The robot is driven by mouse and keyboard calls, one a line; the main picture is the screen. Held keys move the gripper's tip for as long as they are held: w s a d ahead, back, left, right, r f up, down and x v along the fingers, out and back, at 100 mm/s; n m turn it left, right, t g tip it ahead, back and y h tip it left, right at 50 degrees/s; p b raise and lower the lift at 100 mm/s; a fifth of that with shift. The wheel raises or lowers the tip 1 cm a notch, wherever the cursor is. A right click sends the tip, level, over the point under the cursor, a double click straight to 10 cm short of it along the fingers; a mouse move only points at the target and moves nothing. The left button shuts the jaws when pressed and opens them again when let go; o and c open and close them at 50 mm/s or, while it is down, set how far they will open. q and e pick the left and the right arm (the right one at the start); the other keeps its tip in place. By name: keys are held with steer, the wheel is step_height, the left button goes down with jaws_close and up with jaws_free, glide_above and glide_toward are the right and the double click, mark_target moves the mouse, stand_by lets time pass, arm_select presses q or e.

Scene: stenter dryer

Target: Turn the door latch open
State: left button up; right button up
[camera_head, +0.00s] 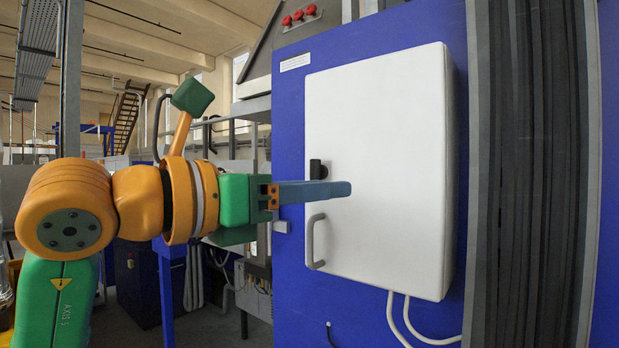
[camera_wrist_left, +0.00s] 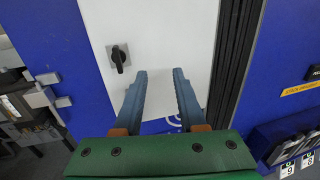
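The black door latch (camera_head: 316,169) sits near the left edge of the white cabinet door (camera_head: 400,150), above a grey bar handle (camera_head: 314,243). In the left wrist view the latch (camera_wrist_left: 119,60) is a black knob on a square grey plate, its grip slanting slightly from upright. My left gripper (camera_head: 345,188) is in front of the door, with its blue-grey fingers reaching right, past and slightly below the latch in the picture. In the wrist view its two fingers (camera_wrist_left: 159,72) stand apart with nothing between them; the latch is left of them, untouched. My right gripper is out of view.
The white door is on a blue machine panel (camera_head: 290,110). Dark vertical ribbed strips (camera_head: 530,170) are to its right. White cables (camera_head: 405,318) hang below the door. Red buttons (camera_head: 298,16) are at the top. The space directly before the door looks clear apart from my arm.

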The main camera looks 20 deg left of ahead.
mark_target(311, 170)
arm_select(q)
steer(key=s+a+r+n+t+y, duration=0.1)
steer(key=a+r+n+t+y, duration=0.1)
steer(key=a+y, duration=0.25)
steer(key=shift+h, duration=0.45)
steer(key=p+x, duration=0.1)
steer(key=x, duration=0.1)
steer(key=p+x, duration=0.1)
steer(key=x, duration=0.1)
steer(key=p+x, duration=0.1)
steer(key=x, duration=0.1)
steer(key=shift+w+a+r, duration=0.15)
steer(key=shift+w+a, duration=0.1)
steer(key=shift+w, duration=0.1)
steer(key=shift+w+d+p, duration=0.1)
steer(key=shift+w+p, duration=0.2)
steer(key=shift+w, duration=0.05)
steer(key=shift+s, duration=0.2)
steer(key=shift+c, duration=0.4)
jaws_close()
